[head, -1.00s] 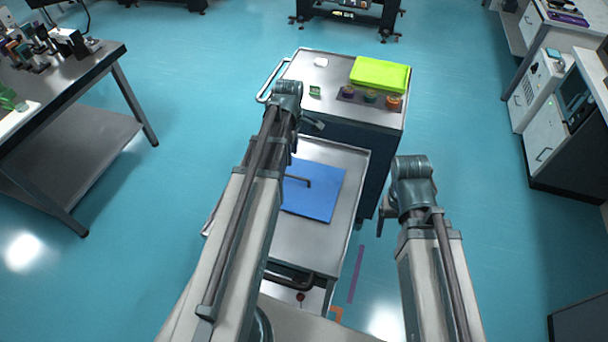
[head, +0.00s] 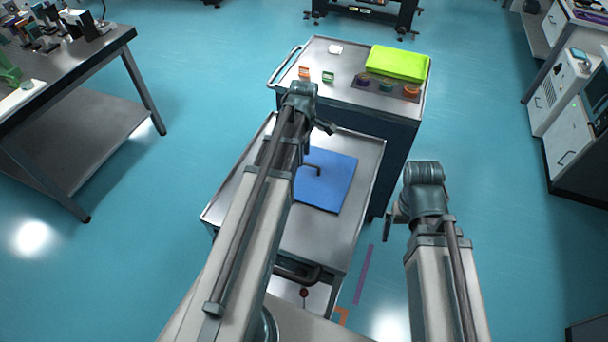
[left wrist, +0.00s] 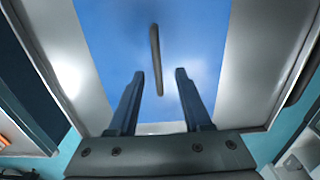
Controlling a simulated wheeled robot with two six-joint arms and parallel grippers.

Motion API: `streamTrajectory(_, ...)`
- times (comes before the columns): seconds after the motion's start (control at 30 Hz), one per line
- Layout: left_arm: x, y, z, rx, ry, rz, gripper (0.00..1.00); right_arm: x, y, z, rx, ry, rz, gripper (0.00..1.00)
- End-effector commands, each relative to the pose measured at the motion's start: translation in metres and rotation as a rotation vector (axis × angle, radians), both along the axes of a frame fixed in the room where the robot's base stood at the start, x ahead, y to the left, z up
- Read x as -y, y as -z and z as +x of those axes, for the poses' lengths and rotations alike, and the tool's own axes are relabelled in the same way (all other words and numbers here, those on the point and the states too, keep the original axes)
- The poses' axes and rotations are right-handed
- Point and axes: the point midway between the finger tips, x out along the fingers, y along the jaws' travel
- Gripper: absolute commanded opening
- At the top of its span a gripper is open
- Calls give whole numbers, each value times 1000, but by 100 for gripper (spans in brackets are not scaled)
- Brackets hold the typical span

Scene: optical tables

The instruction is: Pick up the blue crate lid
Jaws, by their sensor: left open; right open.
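The blue crate lid (head: 336,188) lies flat on the lower steel top of the cart, partly hidden behind my left arm in the head view. It is a flat blue panel with a dark bar handle (head: 314,174). In the left wrist view the lid (left wrist: 205,60) lies beneath the gripper, and its handle (left wrist: 156,60) shows between and beyond the open fingers. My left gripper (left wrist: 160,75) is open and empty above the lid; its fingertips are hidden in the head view. My right gripper (head: 400,213) is open and empty, over the floor right of the cart.
The cart's lower steel top (head: 355,228) is bare around the lid. A taller cabinet (head: 345,88) behind it holds a lime-green box (head: 398,63) and several small coloured pots. A workbench (head: 85,62) stands at left. Open floor lies on both sides.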

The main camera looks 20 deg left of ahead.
Motion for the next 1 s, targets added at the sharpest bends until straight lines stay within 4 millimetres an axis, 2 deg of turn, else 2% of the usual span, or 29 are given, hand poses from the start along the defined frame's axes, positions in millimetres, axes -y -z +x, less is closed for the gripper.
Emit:
streamTrajectory(0.17, 0, 7, 1, 0, 0, 0, 49, 0, 7, 0, 0, 0, 0, 100)
streamTrajectory(0.53, 0, 49, 4, 0, 0, 0, 49, 0, 49, 0, 0, 0, 0, 100)
streamTrajectory(0.87, 0, 51, 4, 0, 0, 0, 49, 0, 51, 0, 0, 0, 0, 100)
streamTrajectory(1.0, 0, 51, 4, 0, 0, 0, 24, 0, 51, 0, 0, 0, 0, 100)
